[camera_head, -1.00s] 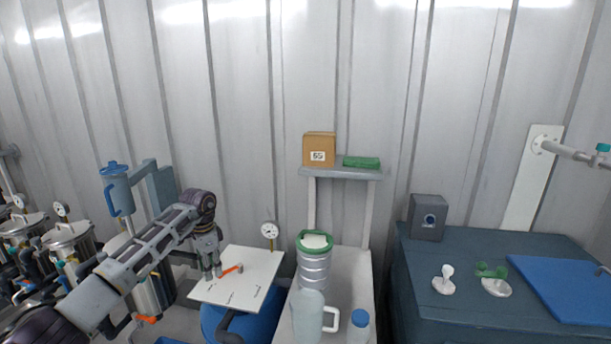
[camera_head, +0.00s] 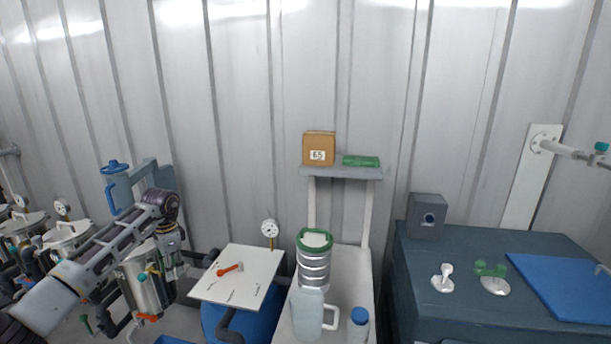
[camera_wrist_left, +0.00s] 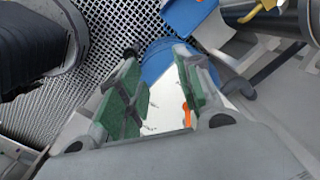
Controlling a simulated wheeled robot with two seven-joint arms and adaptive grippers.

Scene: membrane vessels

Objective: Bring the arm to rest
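My left arm comes in from the left in the head view, and its gripper (camera_head: 172,266) hangs pointing down, left of the white board (camera_head: 248,262). In the left wrist view the two green-padded fingers (camera_wrist_left: 158,95) stand apart with nothing between them. An orange-handled tool (camera_head: 230,268) lies on the white board, apart from the gripper; part of it also shows in the left wrist view (camera_wrist_left: 187,114). My right gripper is not in view.
A steel vessel (camera_head: 146,285) stands close by the left gripper. A pressure gauge (camera_head: 269,229) stands behind the board. A pitcher (camera_head: 308,315) and a ribbed cylinder (camera_head: 313,270) stand on the central bench. A dark cabinet (camera_head: 450,318) is at right.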

